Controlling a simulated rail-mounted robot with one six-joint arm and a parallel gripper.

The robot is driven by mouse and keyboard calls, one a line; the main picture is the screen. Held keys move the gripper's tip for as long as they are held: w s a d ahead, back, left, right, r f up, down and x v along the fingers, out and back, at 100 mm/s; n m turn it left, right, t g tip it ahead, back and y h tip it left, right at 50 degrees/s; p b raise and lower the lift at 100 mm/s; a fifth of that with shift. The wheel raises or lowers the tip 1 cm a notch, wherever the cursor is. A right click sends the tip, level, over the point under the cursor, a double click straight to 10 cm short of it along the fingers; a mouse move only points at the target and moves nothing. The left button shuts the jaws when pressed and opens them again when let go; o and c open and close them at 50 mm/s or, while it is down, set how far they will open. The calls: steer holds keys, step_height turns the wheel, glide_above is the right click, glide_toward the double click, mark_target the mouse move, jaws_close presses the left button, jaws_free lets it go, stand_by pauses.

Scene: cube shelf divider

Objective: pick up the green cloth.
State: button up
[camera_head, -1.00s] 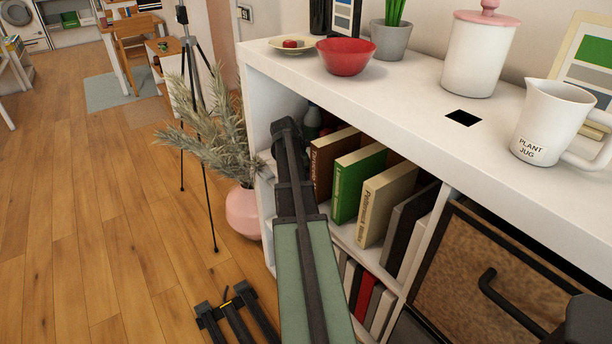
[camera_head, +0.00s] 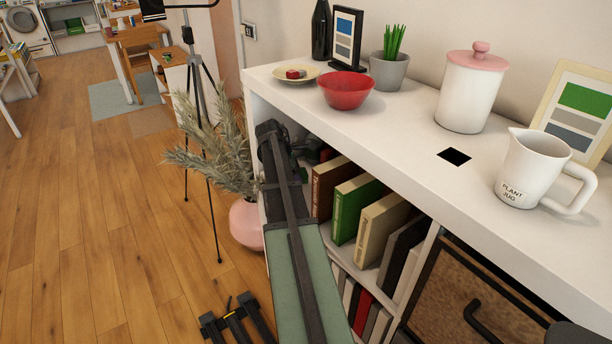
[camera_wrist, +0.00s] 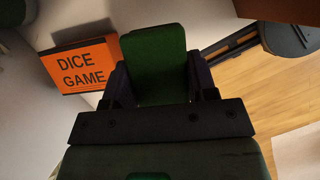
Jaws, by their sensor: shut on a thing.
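In the wrist view, the green cloth (camera_wrist: 156,52) is a dark green, rounded, folded piece standing up between the two dark fingers. My gripper (camera_wrist: 158,84) is shut on it. In the head view, my arm's dark end is at the left opening of the white shelf (camera_head: 400,128). The cloth cannot be made out there, and the fingertips are not clear.
An orange box marked "DICE GAME" (camera_wrist: 84,66) is close left of the cloth. Brown (camera_head: 330,185), green (camera_head: 357,207) and cream (camera_head: 382,228) books stand right of my arm. A pink pot (camera_head: 246,224) with a plant is left of the shelf.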

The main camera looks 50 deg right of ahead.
steer(key=w+a, duration=0.8)
steer(key=w, duration=0.5)
